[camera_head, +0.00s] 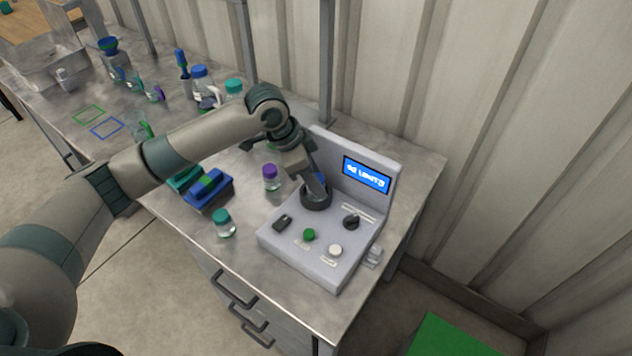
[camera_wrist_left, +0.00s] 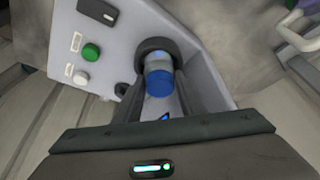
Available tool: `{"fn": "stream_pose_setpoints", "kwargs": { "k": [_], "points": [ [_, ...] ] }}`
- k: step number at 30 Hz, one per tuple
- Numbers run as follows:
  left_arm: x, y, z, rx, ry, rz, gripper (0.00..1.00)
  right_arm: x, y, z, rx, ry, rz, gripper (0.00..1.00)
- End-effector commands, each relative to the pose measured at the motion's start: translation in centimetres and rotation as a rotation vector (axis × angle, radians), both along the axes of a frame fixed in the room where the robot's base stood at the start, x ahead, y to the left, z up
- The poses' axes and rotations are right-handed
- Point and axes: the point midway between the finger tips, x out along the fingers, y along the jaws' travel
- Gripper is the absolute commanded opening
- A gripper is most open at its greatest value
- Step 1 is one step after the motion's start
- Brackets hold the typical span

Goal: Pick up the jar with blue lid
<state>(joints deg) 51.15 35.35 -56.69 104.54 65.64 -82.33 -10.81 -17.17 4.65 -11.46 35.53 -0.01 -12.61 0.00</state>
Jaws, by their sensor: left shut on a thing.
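The jar with the blue lid (camera_wrist_left: 158,80) sits in the dark round holder (camera_head: 316,200) on the grey machine (camera_head: 290,250). In the wrist view its blue lid lies between my fingers, in front of the dark ring of the holder (camera_wrist_left: 157,46). My left gripper (camera_head: 318,184) reaches down over the holder from above and is shut on the jar. The jar's lower part is hidden by the ring. In the head view my gripper mostly covers the jar. My right gripper is not in view.
The machine has a lit blue screen (camera_head: 367,174), a green button (camera_head: 309,235) and a dark knob (camera_head: 351,221). A purple-lidded jar (camera_head: 271,178) and a teal-lidded jar (camera_head: 223,223) stand left of it. A blue rack (camera_head: 208,190) is further left. Several bottles stand behind my arm.

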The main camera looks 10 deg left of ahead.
Motion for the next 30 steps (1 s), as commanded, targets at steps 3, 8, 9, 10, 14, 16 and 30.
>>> {"fn": "stream_pose_setpoints", "kwargs": {
  "k": [3, 8, 9, 10, 14, 16, 30],
  "points": [
    [0.1, 0.0, 0.8, -0.001, -0.002, 0.001, 0.13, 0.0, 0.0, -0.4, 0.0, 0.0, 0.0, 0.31],
    [0.1, 0.0, 3.0, -0.001, -0.006, -0.001, 0.13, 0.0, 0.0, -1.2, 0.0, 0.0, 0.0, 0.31],
    [0.2, 0.0, 3.7, -0.001, -0.006, 0.0, 0.13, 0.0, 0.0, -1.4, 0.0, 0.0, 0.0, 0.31],
    [0.1, 0.0, 4.3, -0.001, -0.006, -0.001, 0.13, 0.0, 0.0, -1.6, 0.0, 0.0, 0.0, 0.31],
    [0.1, 0.0, 7.1, -0.001, -0.006, -0.001, 0.13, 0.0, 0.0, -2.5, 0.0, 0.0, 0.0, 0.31],
    [0.2, 0.0, 8.8, -0.001, -0.007, -0.002, 0.13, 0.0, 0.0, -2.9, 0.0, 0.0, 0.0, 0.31],
    [0.1, -0.1, 16.9, -0.001, -0.003, 0.0, 0.13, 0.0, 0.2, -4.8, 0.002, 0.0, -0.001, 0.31]
  ]
}}
